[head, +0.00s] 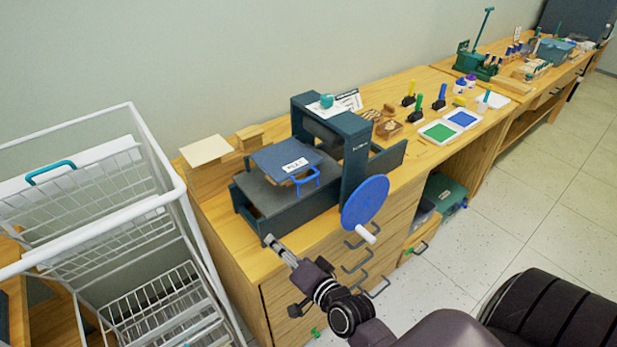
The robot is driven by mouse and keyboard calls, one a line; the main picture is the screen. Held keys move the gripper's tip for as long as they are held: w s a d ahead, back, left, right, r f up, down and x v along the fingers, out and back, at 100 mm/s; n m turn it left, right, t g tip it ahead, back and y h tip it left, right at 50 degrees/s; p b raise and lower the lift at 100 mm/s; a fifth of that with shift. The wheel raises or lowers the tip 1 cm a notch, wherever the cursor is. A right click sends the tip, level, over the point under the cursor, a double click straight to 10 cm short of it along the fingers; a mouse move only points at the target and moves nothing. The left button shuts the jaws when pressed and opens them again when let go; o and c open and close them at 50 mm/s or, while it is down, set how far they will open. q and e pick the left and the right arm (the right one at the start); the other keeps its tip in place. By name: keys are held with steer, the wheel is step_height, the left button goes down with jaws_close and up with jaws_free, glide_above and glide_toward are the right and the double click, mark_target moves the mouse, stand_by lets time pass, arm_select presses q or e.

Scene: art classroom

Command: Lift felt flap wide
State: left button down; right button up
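A dark blue felt flap (284,155) with a white label lies over the grey bed (270,195) of a dark etching press (356,160). A bright blue loop handle (307,182) sits at the flap's near right corner. The flap looks closed or nearly flat; its underside is hidden. My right gripper (272,243) reaches in from the bottom, below and to the left of the handle, near the bed's front edge and apart from the handle. Its fingers look close together from this angle, and nothing shows between them. My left gripper is not in view.
The press's blue wheel (365,203) with a white grip sticks out over the table's front, right of my gripper. A white wire rack (160,230) stands at left. Ink pads (438,131) and rollers (439,100) lie farther right. Drawer handles (356,262) protrude below.

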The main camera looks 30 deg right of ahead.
steer(key=w+d+r+m+t+h, duration=0.2)
steer(key=d+r+m+h, duration=0.1)
steer(key=d+r+m, duration=0.25)
steer(key=m+t+h, duration=0.1)
steer(key=m+h, duration=0.4)
glide_toward(308, 178)
steer(key=x, duration=0.3)
steer(key=p+x, duration=0.1)
steer(key=x, duration=0.2)
steer(key=p+x, duration=0.1)
steer(key=x, duration=0.2)
steer(key=shift+w+d+f, duration=0.2)
steer(key=shift+w+d, duration=0.05)
steer(key=shift+w, duration=0.1)
steer(key=shift+w+d, duration=0.1)
steer(key=shift+w, duration=0.15)
jaws_close()
